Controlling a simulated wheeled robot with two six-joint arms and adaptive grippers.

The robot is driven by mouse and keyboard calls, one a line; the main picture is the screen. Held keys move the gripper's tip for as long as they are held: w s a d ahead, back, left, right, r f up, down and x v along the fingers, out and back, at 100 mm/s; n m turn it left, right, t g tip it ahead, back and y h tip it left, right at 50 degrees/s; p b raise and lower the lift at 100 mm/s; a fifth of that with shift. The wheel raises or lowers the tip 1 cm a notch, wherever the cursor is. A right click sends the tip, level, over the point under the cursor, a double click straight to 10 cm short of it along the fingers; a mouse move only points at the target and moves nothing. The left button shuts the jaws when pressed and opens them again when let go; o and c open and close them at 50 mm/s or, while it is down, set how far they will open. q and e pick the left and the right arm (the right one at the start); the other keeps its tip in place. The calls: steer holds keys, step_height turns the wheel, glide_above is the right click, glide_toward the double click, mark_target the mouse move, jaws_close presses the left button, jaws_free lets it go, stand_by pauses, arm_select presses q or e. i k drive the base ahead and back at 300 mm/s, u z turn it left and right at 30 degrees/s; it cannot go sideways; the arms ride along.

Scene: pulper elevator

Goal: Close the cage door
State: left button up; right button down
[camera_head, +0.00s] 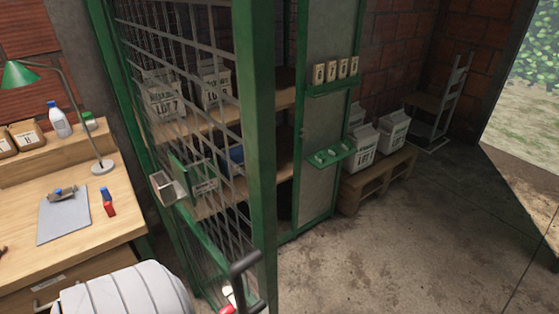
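The cage door (212,134) appears to be the green-framed wire mesh panel at left of centre. Its thick green upright (255,150) stands toward me. Between this upright and the grey cage panel (325,135) is a gap through which shelves show unobstructed, so the door looks open. A green latch plate (190,178) with a small grey box (168,188) sits at mid-height on the mesh. The door's lower part is cut off by the bottom edge.
A desk (90,235) with a green lamp (20,75) stands left. White sacks (392,132) sit on a pallet (375,180) right. Concrete floor (420,250) is clear at lower right.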

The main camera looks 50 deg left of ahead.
mark_target(253, 21)
steer(key=k, duration=1)
steer(key=u, duration=1.45)
